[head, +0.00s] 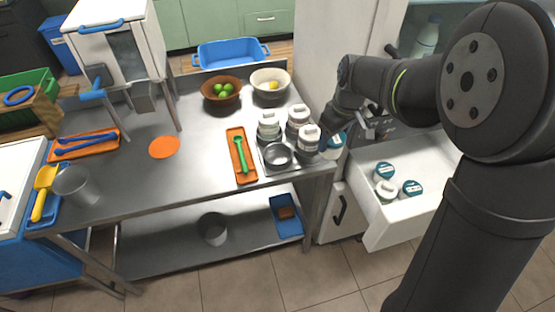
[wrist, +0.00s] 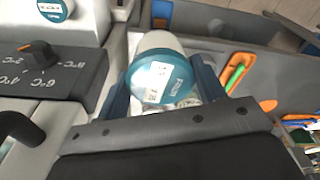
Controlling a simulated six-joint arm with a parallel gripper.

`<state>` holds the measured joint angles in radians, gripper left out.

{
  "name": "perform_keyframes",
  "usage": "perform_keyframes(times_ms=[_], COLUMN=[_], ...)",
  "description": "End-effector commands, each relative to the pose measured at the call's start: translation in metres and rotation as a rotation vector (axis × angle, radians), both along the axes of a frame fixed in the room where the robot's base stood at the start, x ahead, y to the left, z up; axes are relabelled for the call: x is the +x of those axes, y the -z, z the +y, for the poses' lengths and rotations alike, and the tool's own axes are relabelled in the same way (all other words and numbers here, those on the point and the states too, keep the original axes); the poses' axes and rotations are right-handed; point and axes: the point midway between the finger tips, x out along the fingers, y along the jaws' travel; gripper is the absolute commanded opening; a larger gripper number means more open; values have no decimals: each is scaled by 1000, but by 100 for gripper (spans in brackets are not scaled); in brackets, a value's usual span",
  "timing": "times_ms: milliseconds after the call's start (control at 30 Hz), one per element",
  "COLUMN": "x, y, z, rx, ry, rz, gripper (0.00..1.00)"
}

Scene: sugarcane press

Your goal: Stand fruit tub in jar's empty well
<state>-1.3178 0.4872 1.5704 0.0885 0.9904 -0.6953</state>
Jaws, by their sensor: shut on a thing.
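The fruit tub, white with a teal lid, is between the two fingers of my gripper (wrist: 163,88) in the wrist view, with its labelled lid (wrist: 163,80) facing the camera. In the head view the tub (head: 334,146) is just right of the table's right edge, partly hidden by my gripper (head: 343,138). A metal rack near the table's right front corner holds three white jars (head: 268,127), (head: 298,117), (head: 309,139). Its front left well (head: 278,155) is empty, a round metal opening. The tub is apart from this well, to its right.
An open white drawer (head: 392,200) at right holds more teal-lidded tubs (head: 411,188). An orange tray (head: 241,157) with green tongs lies left of the rack. Brown (head: 221,92) and cream (head: 270,84) bowls stand behind. A dial panel (wrist: 42,68) is left of my gripper.

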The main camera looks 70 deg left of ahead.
Motion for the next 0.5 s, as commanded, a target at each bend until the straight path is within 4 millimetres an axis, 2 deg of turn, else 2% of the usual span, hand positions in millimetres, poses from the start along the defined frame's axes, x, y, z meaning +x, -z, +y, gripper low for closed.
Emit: perform_keyframes(times_ms=[33, 200, 400, 500], x=[-17, -60, -101, -114], y=[3, 7, 10, 11], z=[16, 57, 91, 101], rx=[0, 1, 2, 1], ry=[19, 126, 223, 256], rz=[0, 0, 0, 0], gripper=[34, 34, 34, 34])
